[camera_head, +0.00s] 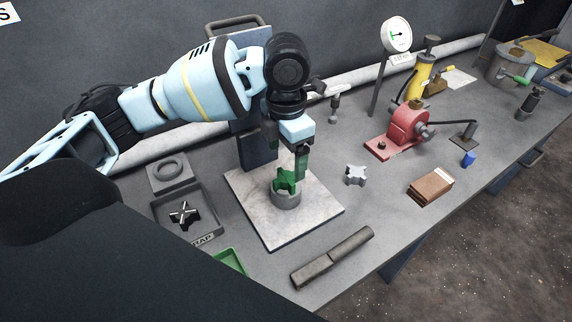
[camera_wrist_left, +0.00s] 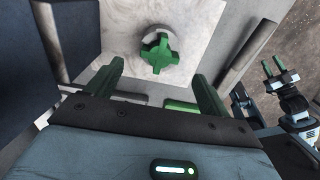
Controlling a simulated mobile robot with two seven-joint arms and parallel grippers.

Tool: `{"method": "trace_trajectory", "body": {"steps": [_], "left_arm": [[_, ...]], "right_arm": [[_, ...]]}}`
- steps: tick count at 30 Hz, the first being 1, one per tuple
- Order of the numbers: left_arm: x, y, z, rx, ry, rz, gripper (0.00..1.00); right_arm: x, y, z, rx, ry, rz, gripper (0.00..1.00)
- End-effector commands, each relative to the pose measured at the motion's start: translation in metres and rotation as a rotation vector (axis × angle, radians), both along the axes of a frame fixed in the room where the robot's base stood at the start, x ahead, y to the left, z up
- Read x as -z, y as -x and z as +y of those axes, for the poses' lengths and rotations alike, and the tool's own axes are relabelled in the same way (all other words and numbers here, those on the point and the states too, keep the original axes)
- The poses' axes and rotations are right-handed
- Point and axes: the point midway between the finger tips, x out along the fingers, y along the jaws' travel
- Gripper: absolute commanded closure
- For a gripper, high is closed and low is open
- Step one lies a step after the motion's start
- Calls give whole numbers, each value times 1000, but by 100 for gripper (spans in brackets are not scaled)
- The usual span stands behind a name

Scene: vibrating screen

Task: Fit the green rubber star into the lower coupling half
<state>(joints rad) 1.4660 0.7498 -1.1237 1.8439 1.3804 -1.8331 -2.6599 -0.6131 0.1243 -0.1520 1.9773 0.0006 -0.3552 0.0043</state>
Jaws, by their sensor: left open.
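The green rubber star (camera_head: 286,178) is at the top of the lower coupling half (camera_head: 286,200), a grey round cup on the pale plate (camera_head: 262,222). Its lobes stand above the rim; I cannot tell whether it is fully seated. In the left wrist view the star (camera_wrist_left: 160,53) lies flat over the grey coupling half (camera_wrist_left: 174,73). My left gripper (camera_head: 301,164) is open just above and beside the star. Its two green fingers (camera_wrist_left: 160,85) are apart with nothing between them. My right gripper (camera_wrist_left: 273,68) shows at the right of the left wrist view, fingers apart and empty.
A scrap tray (camera_head: 207,222) holding a dark star-shaped part stands left of the plate. A grey star-shaped part (camera_head: 355,175), a dark bar (camera_head: 332,258) and brown blocks (camera_head: 430,187) lie to the right and front. A red device (camera_head: 405,130) stands further back.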

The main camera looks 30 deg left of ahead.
Motion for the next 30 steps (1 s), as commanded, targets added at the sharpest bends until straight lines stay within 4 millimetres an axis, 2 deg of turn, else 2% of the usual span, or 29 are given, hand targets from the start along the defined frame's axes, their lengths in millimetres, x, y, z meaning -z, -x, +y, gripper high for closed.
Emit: {"method": "trace_trajectory", "body": {"steps": [3,7,30], "left_arm": [[-14,0,0,1,1,-1,19],[-21,0,0,0,1,1,19],[-22,0,0,0,0,1,19]], "right_arm": [[0,0,0,1,-1,-1,64],[0,0,1,4,-2,0,64],[0,0,2,7,-5,1,64]]}}
